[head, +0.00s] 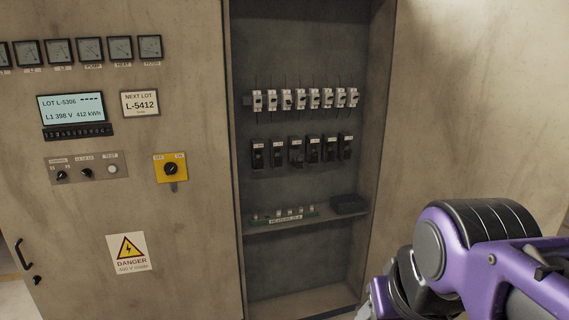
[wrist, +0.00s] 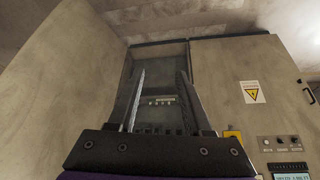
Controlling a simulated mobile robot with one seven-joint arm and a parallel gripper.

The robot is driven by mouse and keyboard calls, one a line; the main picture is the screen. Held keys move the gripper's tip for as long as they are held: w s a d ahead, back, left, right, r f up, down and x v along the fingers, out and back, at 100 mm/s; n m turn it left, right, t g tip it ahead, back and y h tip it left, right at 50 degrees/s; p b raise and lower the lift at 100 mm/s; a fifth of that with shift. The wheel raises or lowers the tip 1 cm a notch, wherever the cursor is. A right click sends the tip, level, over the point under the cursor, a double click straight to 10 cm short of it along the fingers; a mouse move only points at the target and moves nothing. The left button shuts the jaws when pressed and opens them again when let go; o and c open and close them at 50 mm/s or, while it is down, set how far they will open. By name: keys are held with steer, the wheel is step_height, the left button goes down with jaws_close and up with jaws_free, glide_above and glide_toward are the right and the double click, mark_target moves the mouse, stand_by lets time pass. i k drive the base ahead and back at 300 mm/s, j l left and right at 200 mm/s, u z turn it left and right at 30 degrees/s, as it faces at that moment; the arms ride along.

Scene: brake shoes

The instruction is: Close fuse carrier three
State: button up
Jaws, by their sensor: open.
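Several black fuse carriers stand in a row in the open cabinet bay in the head view. The third from the left, fuse carrier three (head: 296,151), seems to stick out at its lower end, unlike its neighbours; its small labels are too blurred to read. My gripper (wrist: 161,74) shows in the wrist view with its two fingers apart and nothing between them. It points toward the cabinet bay from a distance and touches nothing. In the head view my arm is at the lower right, well apart from the carriers, with the fingers not clearly visible.
A row of white breakers (head: 300,99) sits above the carriers. Below, a shelf (head: 290,225) holds a strip of small fuses (head: 284,214) and a black tray (head: 348,204). The cabinet door (head: 120,245) is left of the bay, with a yellow switch (head: 171,168). The space before the bay is free.

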mark_target(300, 165)
steer(key=i+l, duration=0.25)
steer(key=i, duration=0.25)
steer(key=i+l, duration=0.25)
steer(key=i, duration=0.25)
